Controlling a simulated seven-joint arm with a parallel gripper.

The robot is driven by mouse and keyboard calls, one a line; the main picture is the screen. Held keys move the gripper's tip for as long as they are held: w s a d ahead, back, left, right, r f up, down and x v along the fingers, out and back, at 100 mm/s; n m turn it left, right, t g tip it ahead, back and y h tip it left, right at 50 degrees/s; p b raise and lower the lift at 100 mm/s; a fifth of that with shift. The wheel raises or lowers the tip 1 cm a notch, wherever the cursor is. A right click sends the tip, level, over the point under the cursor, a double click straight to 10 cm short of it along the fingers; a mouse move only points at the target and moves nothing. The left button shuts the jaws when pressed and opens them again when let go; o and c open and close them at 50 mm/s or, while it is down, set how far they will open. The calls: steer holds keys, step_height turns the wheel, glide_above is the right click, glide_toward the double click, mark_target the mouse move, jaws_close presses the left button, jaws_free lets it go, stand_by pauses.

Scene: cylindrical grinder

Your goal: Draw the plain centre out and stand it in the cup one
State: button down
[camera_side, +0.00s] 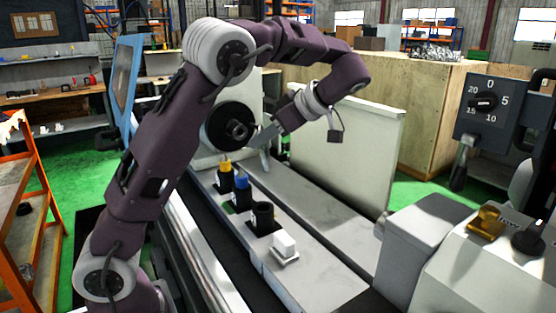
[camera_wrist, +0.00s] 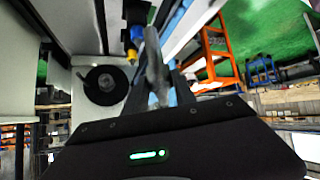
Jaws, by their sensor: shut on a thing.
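My gripper (camera_side: 262,143) is shut on the plain centre (camera_side: 264,162), a grey metal piece that points down above the bed, apart from the spindle. The plain centre also shows in the wrist view (camera_wrist: 155,68), between the fingers. The dark spindle nose (camera_side: 237,132) is left of my gripper; in the wrist view (camera_wrist: 103,85) its round face shows a hole. On the bed a row of black cups runs toward the camera: one with a yellow-topped piece (camera_side: 226,167), one with a blue-topped piece (camera_side: 242,181), and an open-topped one (camera_side: 262,216). Which is cup one I cannot tell.
A white block (camera_side: 284,243) on a base stands at the near end of the row. A pale upright panel (camera_side: 350,150) rises behind the bed. The tailstock (camera_side: 425,235) is at right. The bed right of the cups (camera_side: 320,220) is clear.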

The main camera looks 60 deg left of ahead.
steer(key=shift+a+r+g, duration=0.25)
steer(key=shift+r+g, duration=0.05)
steer(key=shift+r, duration=0.4)
glide_above(270, 170)
steer(key=a, duration=0.1)
steer(key=shift+g+y, duration=0.3)
steer(key=shift+g, duration=0.1)
steer(key=f, duration=0.4)
steer(key=shift+s+a+f, duration=0.1)
steer(key=shift+s+f, duration=0.25)
steer(key=shift+f, duration=2.9)
steer(key=shift+f, duration=3.25)
steer(key=c, duration=0.9)
jaws_free()
steer(key=shift+c, duration=0.2)
steer(key=shift+w, duration=0.1)
